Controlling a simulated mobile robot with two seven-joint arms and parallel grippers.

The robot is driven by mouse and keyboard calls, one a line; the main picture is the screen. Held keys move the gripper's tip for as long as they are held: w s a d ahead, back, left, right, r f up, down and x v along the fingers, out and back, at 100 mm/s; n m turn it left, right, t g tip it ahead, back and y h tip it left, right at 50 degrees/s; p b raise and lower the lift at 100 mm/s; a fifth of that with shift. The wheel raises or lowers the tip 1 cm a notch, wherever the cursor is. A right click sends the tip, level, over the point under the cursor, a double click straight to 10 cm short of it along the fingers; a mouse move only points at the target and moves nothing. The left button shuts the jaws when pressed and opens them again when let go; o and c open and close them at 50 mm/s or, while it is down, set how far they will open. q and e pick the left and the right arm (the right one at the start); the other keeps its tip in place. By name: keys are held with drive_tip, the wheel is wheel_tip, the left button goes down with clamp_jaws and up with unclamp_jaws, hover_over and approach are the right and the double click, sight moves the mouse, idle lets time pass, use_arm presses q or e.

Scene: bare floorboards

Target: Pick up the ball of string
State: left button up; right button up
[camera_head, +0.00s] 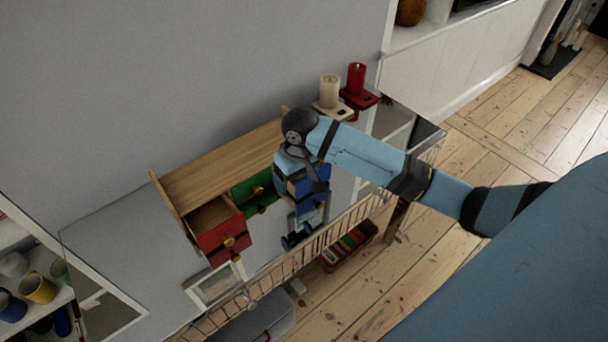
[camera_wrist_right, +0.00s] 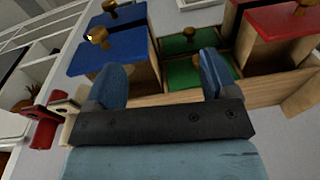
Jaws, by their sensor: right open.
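I cannot make out a ball of string in either view. A small wooden drawer cabinet (camera_head: 215,172) is on the wall side, with red, green and blue drawers. A red drawer (camera_head: 222,236) is pulled out at its left, and its visible inside looks empty. My right gripper (camera_head: 303,236) is in front of the blue drawers at the cabinet's right end. In the wrist view, the right gripper's fingers (camera_wrist_right: 163,80) are spread apart with nothing between them, and the green drawers (camera_wrist_right: 190,72) show beyond them. My left gripper is not in view.
Mugs (camera_head: 38,288) sit on shelves at the left.

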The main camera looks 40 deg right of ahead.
drive_tip(key=w+d+r+m, duration=0.3)
drive_tip(key=w+d+r, duration=0.3)
drive_tip(key=w+d, duration=0.15)
drive_tip(key=shift+g+h, duration=0.3)
drive_tip(key=shift+g, duration=0.1)
drive_tip(key=f, duration=0.8)
drive_tip(key=shift+s+d, duration=0.1)
drive_tip(key=shift+s, duration=0.25)
drive_tip(key=shift+f, duration=3)
drive_tip(key=shift+c, duration=0.4)
drive_tip(key=c, duration=0.9)
